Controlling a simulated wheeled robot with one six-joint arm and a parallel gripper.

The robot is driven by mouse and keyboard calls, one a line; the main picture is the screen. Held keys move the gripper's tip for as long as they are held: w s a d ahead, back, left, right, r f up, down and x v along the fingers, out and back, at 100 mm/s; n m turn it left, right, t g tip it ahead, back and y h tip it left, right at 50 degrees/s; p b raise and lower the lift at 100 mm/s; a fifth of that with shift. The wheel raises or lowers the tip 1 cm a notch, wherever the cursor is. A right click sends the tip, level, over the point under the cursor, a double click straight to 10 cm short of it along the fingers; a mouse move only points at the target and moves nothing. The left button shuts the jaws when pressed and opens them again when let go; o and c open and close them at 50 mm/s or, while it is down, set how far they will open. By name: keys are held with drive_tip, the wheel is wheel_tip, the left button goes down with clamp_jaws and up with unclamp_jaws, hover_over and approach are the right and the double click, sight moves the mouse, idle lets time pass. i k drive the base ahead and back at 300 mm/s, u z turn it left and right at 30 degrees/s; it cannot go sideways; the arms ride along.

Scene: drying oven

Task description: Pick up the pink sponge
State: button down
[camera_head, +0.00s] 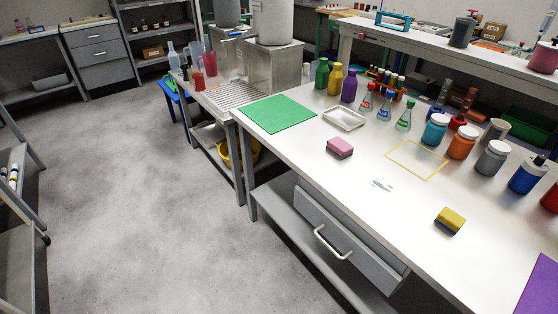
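The pink sponge (340,148) lies flat on the white bench top (340,192), near its front edge and just in front of a small white tray (344,119). Nothing covers it in the head camera view. My gripper and arm do not show in this view.
A yellow sponge (450,221) lies to the right, and a yellow outlined rectangle (416,159) is between the two. A green mat (277,114) and a purple mat (538,287) lie on the bench. Bottles, flasks and jars (461,143) stand behind. The floor (140,200) at left is open.

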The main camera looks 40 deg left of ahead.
sight(343, 149)
drive_tip(key=u, duration=0.3)
drive_tip(key=k, duration=0.65)
drive_tip(key=u, duration=0.3)
drive_tip(key=i, duration=0.8)
drive_tip(key=u, duration=1.05)
drive_tip(key=k, duration=1.2)
drive_tip(key=u, duration=0.85)
drive_tip(key=i, duration=1.5)
drive_tip(key=z, duration=0.5)
drive_tip(key=i, duration=0.85)
drive_tip(key=z, duration=0.75)
